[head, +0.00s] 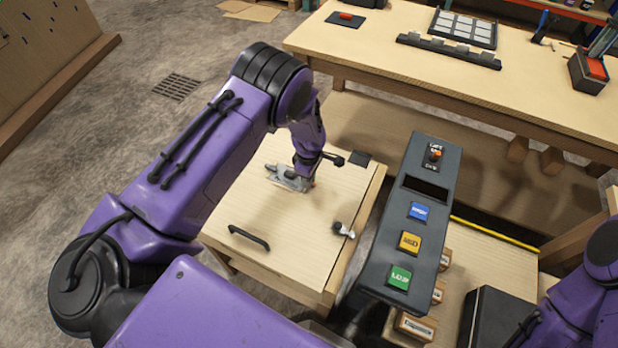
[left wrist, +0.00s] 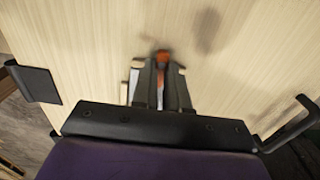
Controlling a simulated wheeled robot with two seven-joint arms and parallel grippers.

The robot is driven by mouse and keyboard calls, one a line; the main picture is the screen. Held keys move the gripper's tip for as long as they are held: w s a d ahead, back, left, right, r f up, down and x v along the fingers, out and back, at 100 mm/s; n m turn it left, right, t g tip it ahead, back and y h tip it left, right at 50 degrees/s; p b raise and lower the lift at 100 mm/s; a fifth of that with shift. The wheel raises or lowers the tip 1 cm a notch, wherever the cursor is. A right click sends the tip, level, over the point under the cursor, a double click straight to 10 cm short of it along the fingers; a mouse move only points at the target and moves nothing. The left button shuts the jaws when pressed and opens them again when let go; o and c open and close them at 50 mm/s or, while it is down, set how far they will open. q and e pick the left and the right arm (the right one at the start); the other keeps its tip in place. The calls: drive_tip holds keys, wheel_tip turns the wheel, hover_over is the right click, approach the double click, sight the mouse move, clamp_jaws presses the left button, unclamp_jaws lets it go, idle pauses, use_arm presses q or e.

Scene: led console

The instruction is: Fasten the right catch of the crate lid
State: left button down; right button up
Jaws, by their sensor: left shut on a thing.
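The crate lid (head: 290,240) is a pale wooden panel, with a black bar handle (head: 249,238) near its front left. A metal catch (head: 285,178) lies at the lid's far left part in the head view. My left gripper (head: 305,180) is down at this catch. In the left wrist view the gripper (left wrist: 160,92) is shut on the catch's handle, whose orange-red tip (left wrist: 162,56) shows beyond the fingers. The fingers hide much of the catch. A second metal catch (head: 343,230) sits at the lid's right edge, clear of my gripper. My right gripper is out of view.
A dark console (head: 415,225) with blue, yellow and green buttons stands close to the crate's right. A wooden table (head: 400,70) with trays is behind. Small boxes (head: 416,325) and my right arm are at lower right. Floor left of the crate is clear.

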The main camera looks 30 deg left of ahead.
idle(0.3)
use_arm(q)
drive_tip(key=c, duration=1.1)
unclamp_jaws()
drive_tip(key=shift+c, duration=0.2)
wheel_tip(320, 180, up, 10)
drive_tip(key=b, duration=0.1)
drive_tip(key=shift+r, duration=0.25)
